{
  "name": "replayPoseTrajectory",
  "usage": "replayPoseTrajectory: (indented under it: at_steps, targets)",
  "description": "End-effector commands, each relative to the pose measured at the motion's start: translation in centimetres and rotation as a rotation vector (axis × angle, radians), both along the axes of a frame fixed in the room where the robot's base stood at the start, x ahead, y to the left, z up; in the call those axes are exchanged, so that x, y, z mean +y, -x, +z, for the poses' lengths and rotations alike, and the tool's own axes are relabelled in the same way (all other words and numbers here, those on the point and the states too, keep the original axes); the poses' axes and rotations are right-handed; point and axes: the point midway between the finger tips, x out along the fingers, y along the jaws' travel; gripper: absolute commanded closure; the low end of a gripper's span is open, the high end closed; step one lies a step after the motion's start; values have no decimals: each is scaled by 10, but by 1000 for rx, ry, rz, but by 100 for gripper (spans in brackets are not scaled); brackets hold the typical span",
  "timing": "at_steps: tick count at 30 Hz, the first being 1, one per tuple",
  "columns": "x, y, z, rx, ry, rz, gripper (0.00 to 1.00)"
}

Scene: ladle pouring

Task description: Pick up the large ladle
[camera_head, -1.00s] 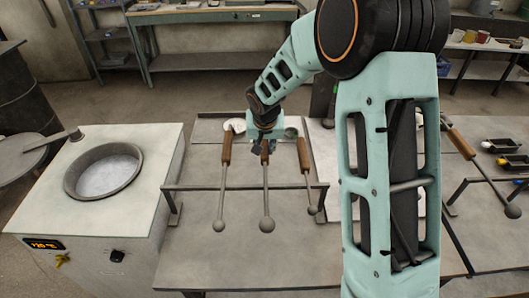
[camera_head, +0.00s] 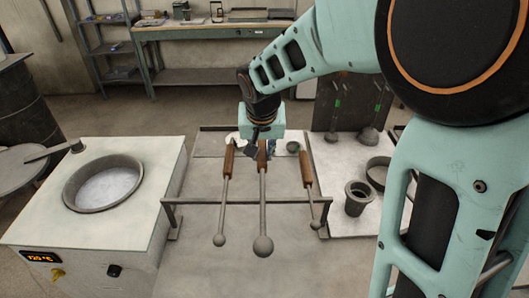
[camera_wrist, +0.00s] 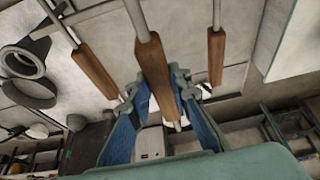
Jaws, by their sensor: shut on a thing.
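Three ladles with wooden handles and grey shafts lie across a metal rack. The large ladle (camera_head: 263,215) is the middle one, with the biggest round end towards me. My gripper (camera_head: 262,150) is shut on its wooden handle at the far end. In the wrist view my gripper (camera_wrist: 155,92) has a finger on each side of the large ladle's handle (camera_wrist: 152,62). The left ladle (camera_head: 224,200) and the right ladle (camera_head: 309,185) lie apart on either side. I cannot tell whether the large ladle is clear of the rack.
The metal rack (camera_head: 190,202) stands on the grey table. A furnace (camera_head: 150,200) with a round opening stands at the left. A grey cup-shaped vessel (camera_head: 357,197) and a round ring (camera_head: 378,172) stand to the right. An upright dark panel (camera_head: 345,115) stands behind them.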

Motion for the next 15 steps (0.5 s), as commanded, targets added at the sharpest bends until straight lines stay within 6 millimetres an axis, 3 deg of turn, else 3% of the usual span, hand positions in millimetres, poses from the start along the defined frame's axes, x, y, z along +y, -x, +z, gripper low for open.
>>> replayPoseTrajectory:
  at_steps: [7, 15]
  targets:
    - [7, 31, 18, -10, -2, 1, 100]
    - [11, 54, 29, -10, -2, 1, 100]
